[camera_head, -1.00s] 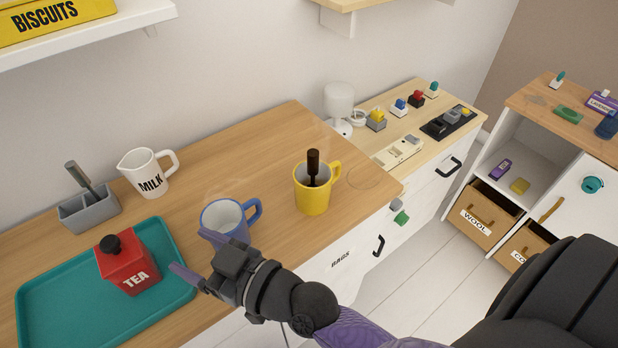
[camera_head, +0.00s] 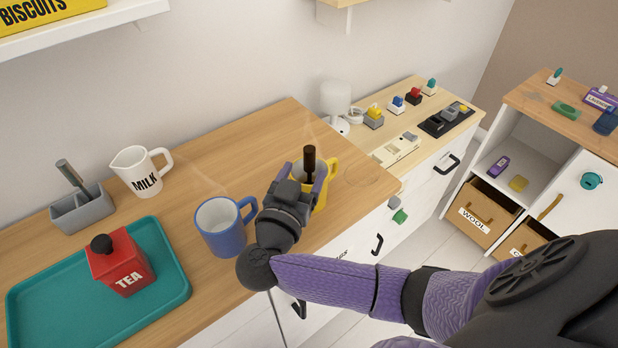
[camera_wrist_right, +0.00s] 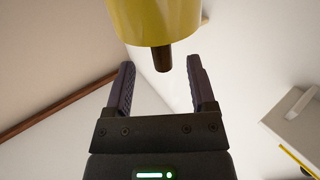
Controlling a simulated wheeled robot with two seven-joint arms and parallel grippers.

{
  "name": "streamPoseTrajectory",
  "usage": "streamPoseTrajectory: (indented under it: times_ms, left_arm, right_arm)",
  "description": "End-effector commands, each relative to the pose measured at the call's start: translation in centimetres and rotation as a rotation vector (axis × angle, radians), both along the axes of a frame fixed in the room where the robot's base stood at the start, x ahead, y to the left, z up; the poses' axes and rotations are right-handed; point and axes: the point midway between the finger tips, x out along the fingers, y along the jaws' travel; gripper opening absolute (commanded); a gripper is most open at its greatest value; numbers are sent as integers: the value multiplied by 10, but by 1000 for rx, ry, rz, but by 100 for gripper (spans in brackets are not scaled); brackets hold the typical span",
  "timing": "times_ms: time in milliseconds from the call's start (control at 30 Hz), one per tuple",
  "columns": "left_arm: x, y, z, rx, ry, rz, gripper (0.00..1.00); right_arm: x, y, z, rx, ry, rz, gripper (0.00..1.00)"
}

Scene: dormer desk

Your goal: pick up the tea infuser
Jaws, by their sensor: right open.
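The tea infuser seems to be the item with the dark upright handle (camera_head: 310,158) standing in the yellow mug (camera_head: 331,180); its lower part is hidden in the mug. My right gripper (camera_head: 306,177) is open at the near side of the mug and partly covers it. In the right wrist view the yellow mug (camera_wrist_right: 158,18) is at the top, and the dark handle (camera_wrist_right: 162,58) points down from it, between the two spread fingers (camera_wrist_right: 160,66) in the picture. I cannot tell whether a finger touches it. My left gripper is not in view.
A blue mug (camera_head: 220,228) stands close to the left of my right gripper. A red tea tin (camera_head: 122,265) sits on the teal tray (camera_head: 172,290). A milk jug (camera_head: 138,172) and a grey holder (camera_head: 84,210) stand behind. The wood behind the yellow mug is clear.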

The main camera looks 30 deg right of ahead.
Motion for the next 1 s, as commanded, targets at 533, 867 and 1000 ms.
streamPoseTrajectory:
  times_ms: [533, 867, 1000]
  left_arm:
    - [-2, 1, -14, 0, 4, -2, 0]
    - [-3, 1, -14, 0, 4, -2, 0]
    - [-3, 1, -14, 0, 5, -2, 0]
  right_arm:
    - [28, -34, 0, 0, -2, 2, 53]
    - [28, -33, 0, 0, -2, 2, 0]
    - [28, -33, 0, 0, -2, 2, 0]
